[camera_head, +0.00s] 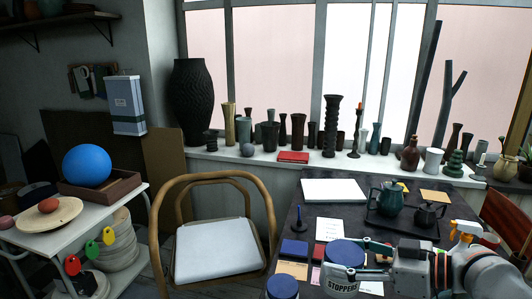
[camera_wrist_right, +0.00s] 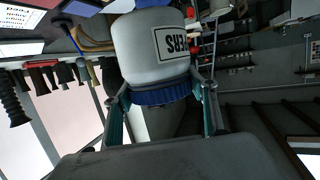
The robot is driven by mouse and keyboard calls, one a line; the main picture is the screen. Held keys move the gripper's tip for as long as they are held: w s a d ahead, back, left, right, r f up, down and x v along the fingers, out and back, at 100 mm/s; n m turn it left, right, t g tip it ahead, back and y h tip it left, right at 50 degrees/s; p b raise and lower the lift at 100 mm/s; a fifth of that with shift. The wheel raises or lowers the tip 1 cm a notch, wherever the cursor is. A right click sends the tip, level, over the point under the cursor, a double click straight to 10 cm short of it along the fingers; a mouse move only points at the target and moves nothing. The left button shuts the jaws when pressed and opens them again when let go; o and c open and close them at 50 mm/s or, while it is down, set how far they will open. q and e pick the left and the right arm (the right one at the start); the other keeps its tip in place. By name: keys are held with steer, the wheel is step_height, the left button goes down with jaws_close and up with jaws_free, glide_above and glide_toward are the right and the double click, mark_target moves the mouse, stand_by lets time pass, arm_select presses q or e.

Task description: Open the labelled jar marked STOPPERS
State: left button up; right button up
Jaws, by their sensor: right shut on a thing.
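The STOPPERS jar (camera_head: 341,283) is white with a dark-lettered label and stands at the front edge of the head view. Its blue lid (camera_head: 344,251) sits on its top. My right gripper (camera_head: 354,259) comes in from the right, with its fingers on either side of the lid, shut on it. In the right wrist view the white jar body (camera_wrist_right: 152,48) appears upside down, with the ribbed blue lid (camera_wrist_right: 161,94) between the two fingers. The lid and jar look together; I see no gap. The jar's base is cut off. My left gripper is not in view.
Another blue-lidded jar (camera_head: 283,287) stands close at left. A blue box (camera_head: 294,249), papers (camera_head: 329,229) and a dark tray (camera_head: 401,224) with teapots (camera_head: 388,199) share the dark table. A spray bottle (camera_head: 464,232) stands near my right arm. A wooden chair (camera_head: 216,250) is left.

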mark_target(354, 291)
steer(key=s+d+f, duration=0.4)
steer(key=s+d, duration=0.2)
steer(key=s, duration=0.1)
steer(key=shift+s+d+f, duration=0.15)
steer(key=shift+d+f, duration=0.15)
steer(key=shift+d, duration=0.1)
steer(key=shift+a, duration=0.1)
